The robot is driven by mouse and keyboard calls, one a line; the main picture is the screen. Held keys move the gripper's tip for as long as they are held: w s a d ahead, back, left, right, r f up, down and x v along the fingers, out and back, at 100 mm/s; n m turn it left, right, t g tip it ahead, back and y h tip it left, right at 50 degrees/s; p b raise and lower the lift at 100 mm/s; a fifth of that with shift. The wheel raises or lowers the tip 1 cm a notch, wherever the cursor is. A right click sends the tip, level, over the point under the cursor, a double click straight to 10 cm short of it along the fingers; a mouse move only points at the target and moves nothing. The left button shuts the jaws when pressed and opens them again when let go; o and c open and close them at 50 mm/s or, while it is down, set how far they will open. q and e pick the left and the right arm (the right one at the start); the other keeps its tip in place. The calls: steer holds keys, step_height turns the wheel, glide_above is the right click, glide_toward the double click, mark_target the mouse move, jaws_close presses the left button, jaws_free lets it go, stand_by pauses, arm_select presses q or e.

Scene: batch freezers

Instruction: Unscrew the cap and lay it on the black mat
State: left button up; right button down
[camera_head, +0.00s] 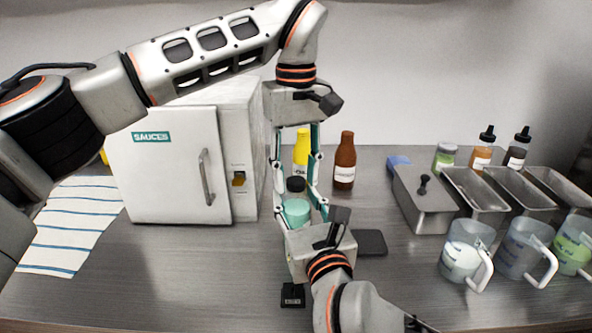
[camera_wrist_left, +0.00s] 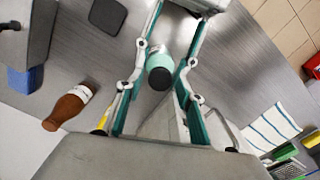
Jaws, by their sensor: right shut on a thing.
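A teal bottle (camera_head: 296,212) with a black cap (camera_head: 296,184) stands upright in the middle of the counter. My right gripper (camera_head: 302,208) reaches in from the front and is shut on the bottle's body. My left gripper (camera_head: 297,178) points down from above, its fingers open on either side of the cap. In the left wrist view the cap (camera_wrist_left: 159,78) lies between the spread fingers, with gaps on both sides. The black mat (camera_head: 371,242) lies flat and bare to the right of my right gripper; it also shows in the left wrist view (camera_wrist_left: 107,15).
A white "SAUCES" freezer (camera_head: 165,180) stands on the left, beside a striped towel (camera_head: 70,225). A yellow bottle (camera_head: 301,147) and brown bottle (camera_head: 345,162) stand behind. Metal pans (camera_head: 475,195) and measuring jugs (camera_head: 466,252) fill the right. A small black block (camera_head: 292,295) sits in front.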

arm_select(q)
jaws_close()
arm_select(e)
steer(key=shift+f, duration=0.1)
arm_select(q)
steer(key=n, duration=1.2)
steer(key=shift+n, duration=0.4)
steer(key=n, duration=2.9)
steer(key=shift+r, duration=0.1)
steer(key=n, duration=1.2)
steer(key=shift+r, duration=0.25)
